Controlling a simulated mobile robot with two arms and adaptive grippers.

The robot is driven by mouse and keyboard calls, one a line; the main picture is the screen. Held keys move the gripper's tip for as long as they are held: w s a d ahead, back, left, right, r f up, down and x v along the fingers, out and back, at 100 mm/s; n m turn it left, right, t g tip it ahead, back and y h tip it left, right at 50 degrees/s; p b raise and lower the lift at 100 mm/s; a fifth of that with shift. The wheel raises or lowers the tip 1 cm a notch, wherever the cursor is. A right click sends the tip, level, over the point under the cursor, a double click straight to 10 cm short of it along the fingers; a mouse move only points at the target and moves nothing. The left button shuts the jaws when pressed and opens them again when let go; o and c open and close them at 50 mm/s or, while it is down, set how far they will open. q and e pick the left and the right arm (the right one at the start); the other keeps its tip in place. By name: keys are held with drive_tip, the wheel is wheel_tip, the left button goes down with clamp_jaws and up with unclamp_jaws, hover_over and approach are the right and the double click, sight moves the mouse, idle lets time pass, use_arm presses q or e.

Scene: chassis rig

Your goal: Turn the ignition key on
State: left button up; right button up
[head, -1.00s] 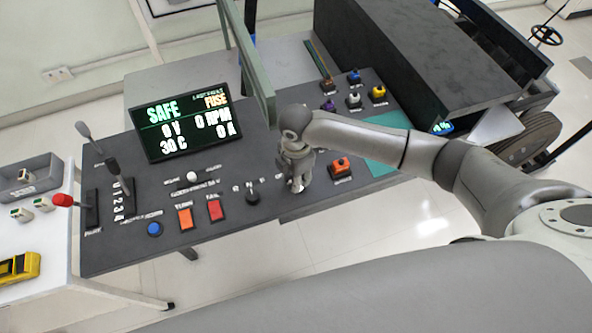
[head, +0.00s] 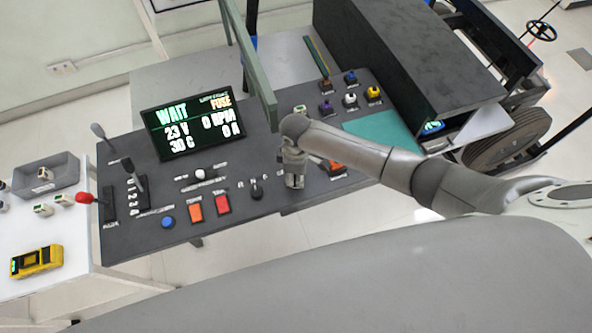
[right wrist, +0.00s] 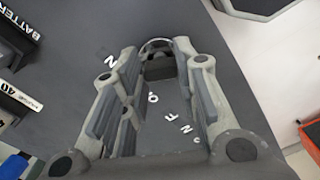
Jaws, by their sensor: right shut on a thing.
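In the right wrist view, a dark ignition key or knob (right wrist: 160,66) with a pale ring around its base sits on the dark panel, between my fingertips. White letters lie on the panel around it, only partly legible. My right gripper (right wrist: 161,72) is shut on it and points down at the panel. In the head view my right gripper (head: 294,180) is at the panel's front edge, right of the small black selector (head: 256,191), and hides the key. The display (head: 195,122) reads WAIT, FUSE, 23 V, 0 RPM, 0 A. My left gripper is not in view.
An orange button (head: 336,168) sits just right of my right gripper. Red (head: 222,204) and orange (head: 196,208) buttons and levers are to the left. A green frame post (head: 252,70) rises behind the gripper. A white table with a yellow meter (head: 37,260) stands at the left.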

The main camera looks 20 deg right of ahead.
drive_tip(key=shift+m, duration=0.3)
drive_tip(key=shift+c, duration=0.2)
drive_tip(key=o, duration=1)
drive_tip(key=shift+o, duration=0.2)
drive_tip(key=shift+r, duration=0.15)
wheel_tip(320, 180, up, 12)
